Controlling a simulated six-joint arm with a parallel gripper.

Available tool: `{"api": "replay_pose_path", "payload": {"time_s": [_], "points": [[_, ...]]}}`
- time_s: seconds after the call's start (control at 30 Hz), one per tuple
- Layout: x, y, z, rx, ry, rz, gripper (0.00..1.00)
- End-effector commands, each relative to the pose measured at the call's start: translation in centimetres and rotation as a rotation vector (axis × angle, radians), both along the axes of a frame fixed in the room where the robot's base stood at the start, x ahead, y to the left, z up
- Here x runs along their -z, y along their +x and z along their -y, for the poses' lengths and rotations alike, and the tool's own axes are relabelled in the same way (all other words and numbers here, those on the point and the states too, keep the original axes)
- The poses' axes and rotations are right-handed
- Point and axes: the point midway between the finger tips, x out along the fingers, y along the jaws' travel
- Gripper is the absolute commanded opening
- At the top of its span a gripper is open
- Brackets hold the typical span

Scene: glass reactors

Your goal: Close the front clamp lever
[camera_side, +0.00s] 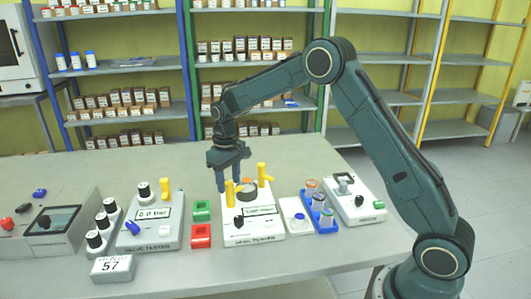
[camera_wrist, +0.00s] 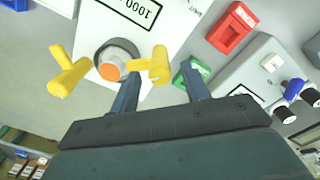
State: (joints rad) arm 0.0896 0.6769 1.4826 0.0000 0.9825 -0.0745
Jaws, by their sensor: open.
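A white tester unit (camera_side: 250,233) with a display stands mid-table. It carries an orange-topped round part (camera_side: 246,188) between two yellow clamp levers. One yellow lever (camera_side: 230,194) stands upright on the left, nearer the side camera. The other yellow lever (camera_side: 264,174) is behind to the right. My gripper (camera_side: 229,180) points down just behind and above the left lever, open and empty. In the wrist view, my gripper (camera_wrist: 158,72) has its fingers on either side of one yellow lever (camera_wrist: 158,66). The other lever (camera_wrist: 67,72) lies left of the orange-topped part (camera_wrist: 109,70). Contact cannot be told.
A green block (camera_side: 201,210) and red block (camera_side: 200,236) sit left of the unit, beside the valve tester (camera_side: 148,232). Right of it are a blue rack with tubes (camera_side: 320,212) and another white device (camera_side: 352,196). The table behind my gripper is clear.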

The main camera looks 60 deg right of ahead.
Motion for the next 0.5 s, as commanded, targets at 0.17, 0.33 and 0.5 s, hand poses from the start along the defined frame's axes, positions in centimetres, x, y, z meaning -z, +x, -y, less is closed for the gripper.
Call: {"api": "replay_pose_path", "payload": {"time_s": [0.17,0.33,0.5], "points": [[-1.3,0.1,0.0,0.000,0.000,0.003,0.47],[-3.5,0.1,0.0,0.000,0.000,0.005,0.47],[-6.3,0.1,0.0,0.000,0.000,0.006,0.47]]}}
